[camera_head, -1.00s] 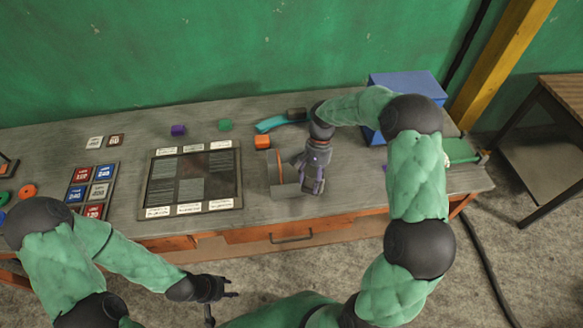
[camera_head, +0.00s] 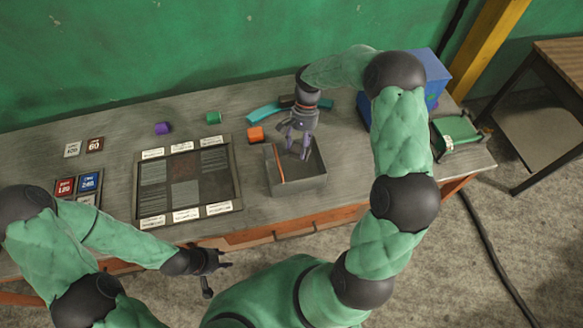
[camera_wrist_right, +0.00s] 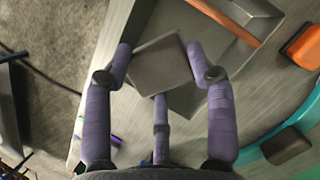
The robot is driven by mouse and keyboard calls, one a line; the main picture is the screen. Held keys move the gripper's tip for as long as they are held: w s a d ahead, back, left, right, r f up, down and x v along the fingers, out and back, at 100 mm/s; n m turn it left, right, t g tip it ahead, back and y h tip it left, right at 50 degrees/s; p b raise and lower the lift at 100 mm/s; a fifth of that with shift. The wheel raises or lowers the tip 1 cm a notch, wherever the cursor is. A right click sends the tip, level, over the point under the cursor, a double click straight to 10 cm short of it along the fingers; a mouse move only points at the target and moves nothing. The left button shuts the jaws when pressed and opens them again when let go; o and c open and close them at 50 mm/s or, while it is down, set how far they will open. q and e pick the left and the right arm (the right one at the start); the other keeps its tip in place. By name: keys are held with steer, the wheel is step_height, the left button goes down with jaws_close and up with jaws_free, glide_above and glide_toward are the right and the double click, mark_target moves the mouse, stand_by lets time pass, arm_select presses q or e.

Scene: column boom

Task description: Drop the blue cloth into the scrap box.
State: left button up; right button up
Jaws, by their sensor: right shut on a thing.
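A teal-blue strip, which looks like the cloth (camera_head: 264,112), lies on the table behind the grey box, with a dark block (camera_head: 287,101) on it. It also shows at the lower right of the right wrist view (camera_wrist_right: 254,153). The open grey box (camera_head: 311,184) with an orange strip along one side looks like the scrap box. My right gripper (camera_head: 297,152) points down over this box. In the right wrist view its fingers are shut on a grey, square-faced block (camera_wrist_right: 160,62). My left gripper (camera_head: 222,274) is open and empty in front of the table.
An orange block (camera_head: 256,134) stands beside the grey box, with green (camera_head: 213,117) and purple (camera_head: 163,128) pieces farther left. A framed panel with labels (camera_head: 233,180) lies left of the box. A blue box (camera_head: 436,75) stands behind my right arm, near a green roller-like item (camera_head: 456,131).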

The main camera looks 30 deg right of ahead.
steer(key=f, duration=0.1)
steer(key=f+b, duration=0.2)
steer(key=shift+w+f, duration=0.25)
steer(key=shift+f, duration=0.05)
steer(key=shift+f+b, duration=0.4)
steer(key=shift+f, duration=0.15)
steer(key=o, duration=1.2)
steer(key=shift+o, duration=0.2)
steer(key=v, duration=1.2)
